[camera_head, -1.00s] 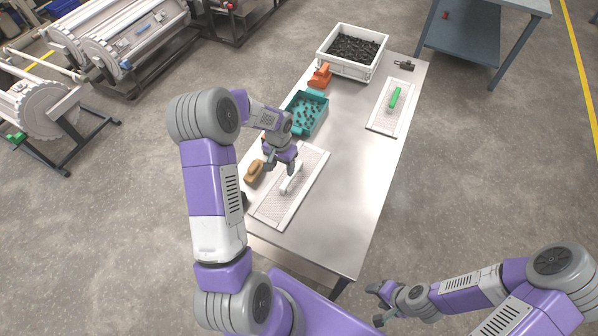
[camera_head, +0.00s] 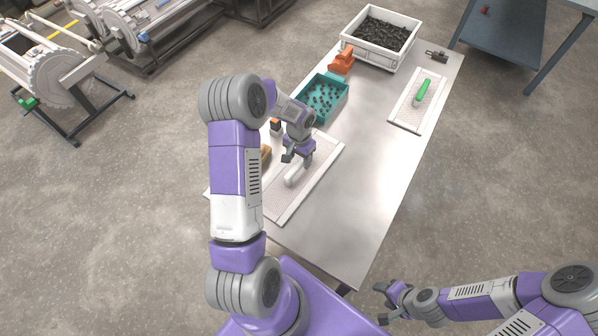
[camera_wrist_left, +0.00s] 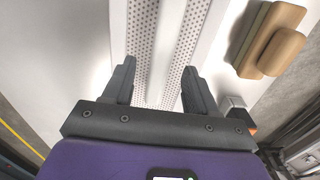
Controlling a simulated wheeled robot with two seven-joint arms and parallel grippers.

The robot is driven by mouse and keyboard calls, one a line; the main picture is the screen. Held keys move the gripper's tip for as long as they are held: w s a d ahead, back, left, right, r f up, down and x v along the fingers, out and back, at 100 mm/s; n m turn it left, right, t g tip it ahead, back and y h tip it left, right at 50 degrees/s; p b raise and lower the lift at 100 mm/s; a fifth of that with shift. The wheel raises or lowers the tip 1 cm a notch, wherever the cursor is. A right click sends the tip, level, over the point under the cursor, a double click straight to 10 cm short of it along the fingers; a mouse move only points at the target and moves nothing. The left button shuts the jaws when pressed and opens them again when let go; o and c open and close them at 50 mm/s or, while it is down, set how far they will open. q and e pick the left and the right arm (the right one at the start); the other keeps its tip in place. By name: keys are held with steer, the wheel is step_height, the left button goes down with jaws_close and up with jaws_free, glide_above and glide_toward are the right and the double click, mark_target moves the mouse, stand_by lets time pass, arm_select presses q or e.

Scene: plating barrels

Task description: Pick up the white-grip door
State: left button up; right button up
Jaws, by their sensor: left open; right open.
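The white-grip door (camera_head: 318,178) is a flat pale perforated panel lying on the near left part of the metal table. Its white grip (camera_head: 295,174) stands up along its middle. My left gripper (camera_head: 298,158) is open and empty just over the door, by the far end of the grip, hiding part of it. In the left wrist view, my open left fingers (camera_wrist_left: 160,84) point at the door (camera_wrist_left: 143,35), one on each side of its white middle strip; contact cannot be told. My right gripper (camera_head: 384,302) is open and empty, beyond the table's near right side.
A tan block-like tool (camera_wrist_left: 268,40) lies beside the door. A teal bin (camera_head: 341,104) of small parts, an orange tool (camera_head: 341,62) and a white crate (camera_head: 375,59) of dark parts stand farther back. A green-grip door (camera_head: 421,92) lies at right. The table's middle (camera_head: 365,165) is clear.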

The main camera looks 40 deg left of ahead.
mark_target(299, 164)
arm_select(q)
step_height(299, 164, down, 4)
steer(key=shift+s+f+b, duration=0.1)
steer(key=shift+b, duration=0.2)
jaws_close()
